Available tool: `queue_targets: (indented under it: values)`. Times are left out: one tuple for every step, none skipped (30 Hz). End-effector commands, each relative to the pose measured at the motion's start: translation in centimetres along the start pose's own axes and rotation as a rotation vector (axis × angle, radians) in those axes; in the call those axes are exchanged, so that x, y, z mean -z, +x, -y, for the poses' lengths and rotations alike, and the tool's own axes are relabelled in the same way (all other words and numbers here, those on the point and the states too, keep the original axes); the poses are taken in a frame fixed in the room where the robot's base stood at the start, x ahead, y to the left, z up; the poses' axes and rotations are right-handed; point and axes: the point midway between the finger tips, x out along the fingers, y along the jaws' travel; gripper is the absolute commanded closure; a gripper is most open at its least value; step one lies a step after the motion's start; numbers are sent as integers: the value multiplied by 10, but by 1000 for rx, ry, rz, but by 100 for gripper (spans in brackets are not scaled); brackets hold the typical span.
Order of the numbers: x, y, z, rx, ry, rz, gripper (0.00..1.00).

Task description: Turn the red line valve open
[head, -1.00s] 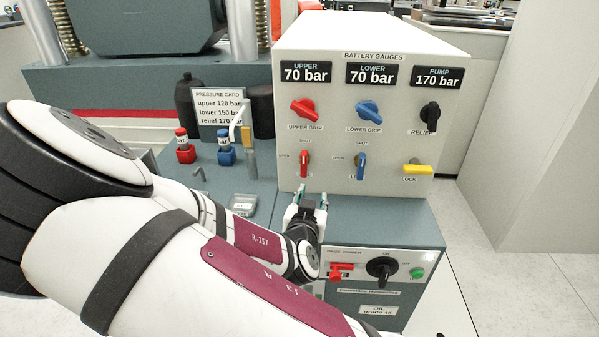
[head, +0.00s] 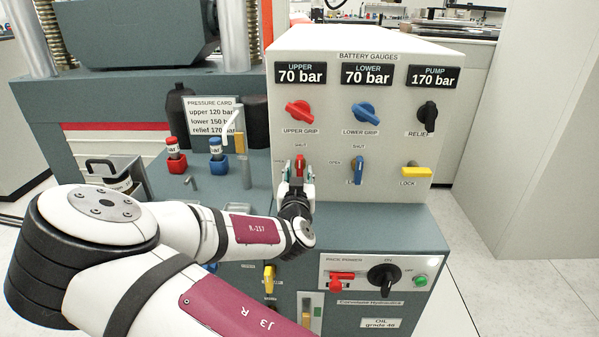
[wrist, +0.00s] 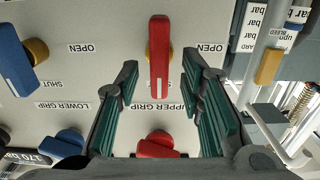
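The red line valve (head: 299,165) is a narrow red lever on the panel's lower row, below the red UPPER GRIP knob (head: 299,112). In the wrist view, the red lever (wrist: 159,58) stands lengthwise on a brass stem, its end toward the SHUT side; the OPEN label is beside it. My gripper (head: 298,177) is in front of the lever. In the wrist view, my gripper (wrist: 165,90) is open, its green-padded fingers either side of the lever's end with gaps on both sides. Whether they reach its depth is unclear.
The blue line valve (head: 358,170) is close to the right, with the blue LOWER GRIP knob (head: 364,112) above it. A yellow LOCK lever (head: 416,172) is farther right. Red and blue bottle-like fittings (head: 175,155) stand left of the panel. The pressure card (head: 209,115) is behind them.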

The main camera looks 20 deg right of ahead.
Motion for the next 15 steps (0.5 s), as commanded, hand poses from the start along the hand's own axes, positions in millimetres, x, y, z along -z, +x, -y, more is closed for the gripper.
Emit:
queue_targets:
  values:
    - [-1, 8, 0, -1, -1, -1, 65]
    - [-1, 12, 0, 0, 0, -1, 65]
    - [-1, 16, 0, 0, 0, -1, 65]
    - [-1, 19, 0, -1, 0, -1, 65]
    - [-1, 21, 0, -1, 0, 0, 65]
    - [-1, 24, 0, 0, 0, 0, 65]
    - [0, 25, 0, 0, -1, 0, 65]
    - [0, 27, 0, 0, -1, 0, 65]
    - [0, 28, 0, 0, -1, 0, 65]
    - [0, 28, 0, 0, -1, 0, 65]
    - [0, 29, 0, 0, -1, 0, 65]
    - [0, 29, 0, 0, -1, 0, 65]
    - [0, 29, 0, 0, -1, 0, 65]
    - [0, 29, 0, 0, -1, 0, 65]
    - [0, 29, 0, 0, -1, 0, 65]
